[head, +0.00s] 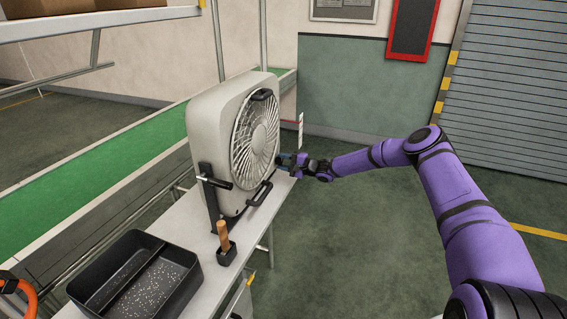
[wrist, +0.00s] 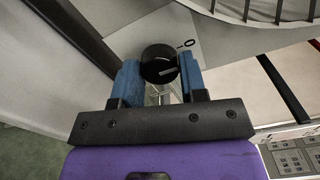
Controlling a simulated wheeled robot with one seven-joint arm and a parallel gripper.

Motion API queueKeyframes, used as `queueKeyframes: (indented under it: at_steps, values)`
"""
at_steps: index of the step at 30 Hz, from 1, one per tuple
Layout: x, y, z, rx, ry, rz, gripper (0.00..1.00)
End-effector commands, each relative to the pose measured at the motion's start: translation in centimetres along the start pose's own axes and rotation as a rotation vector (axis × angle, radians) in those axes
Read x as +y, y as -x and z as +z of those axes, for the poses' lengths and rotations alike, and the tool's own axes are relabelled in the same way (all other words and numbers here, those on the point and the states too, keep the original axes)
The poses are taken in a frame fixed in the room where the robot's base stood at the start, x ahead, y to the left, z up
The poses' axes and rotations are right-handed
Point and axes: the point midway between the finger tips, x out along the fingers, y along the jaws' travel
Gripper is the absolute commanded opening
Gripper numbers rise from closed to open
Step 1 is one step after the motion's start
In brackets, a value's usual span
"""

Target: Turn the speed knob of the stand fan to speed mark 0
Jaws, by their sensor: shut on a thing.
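The stand fan (head: 212,135) is a pale grey box fan standing upright on the narrow table, with its round grille facing right. Its speed knob (wrist: 159,56) is a black round knob, seen close in the wrist view. A short white line on the knob's face points roughly right. The speed mark 0 (wrist: 186,43) is printed with a dash on the light panel, just right of the knob's upper part. My gripper (head: 286,160) is at the fan's far lower edge. Its blue fingers (wrist: 160,76) are shut on the knob from both sides. The knob is hidden in the head view.
A black divided tray (head: 180,243) with white grains and a small holder (head: 226,254) with a wooden handle stand at the table's near end. A green conveyor (head: 85,180) runs behind the fan. The floor right of the table is clear.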

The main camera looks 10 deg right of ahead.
Motion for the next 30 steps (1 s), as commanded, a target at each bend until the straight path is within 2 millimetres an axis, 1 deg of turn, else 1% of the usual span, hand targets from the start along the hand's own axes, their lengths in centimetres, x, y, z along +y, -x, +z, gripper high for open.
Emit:
queueKeyframes:
  at_steps: [16, 17, 18, 19, 20, 27, 30]
  values:
    - [0.18, 0.09, -0.02, 0.001, 0.022, 0.002, 0.15]
    - [0.18, 0.09, -0.02, 0.001, 0.022, 0.002, 0.46]
    - [0.17, 0.09, -0.02, 0.001, 0.021, 0.002, 0.55]
    - [0.16, 0.09, -0.02, 0.001, 0.021, 0.002, 0.62]
    - [0.14, 0.08, -0.02, 0.001, 0.021, 0.001, 0.65]
    - [0.07, 0.06, -0.01, 0.0, 0.022, 0.001, 0.65]
    - [0.04, 0.43, -0.07, 0.001, 0.022, 0.0, 0.65]
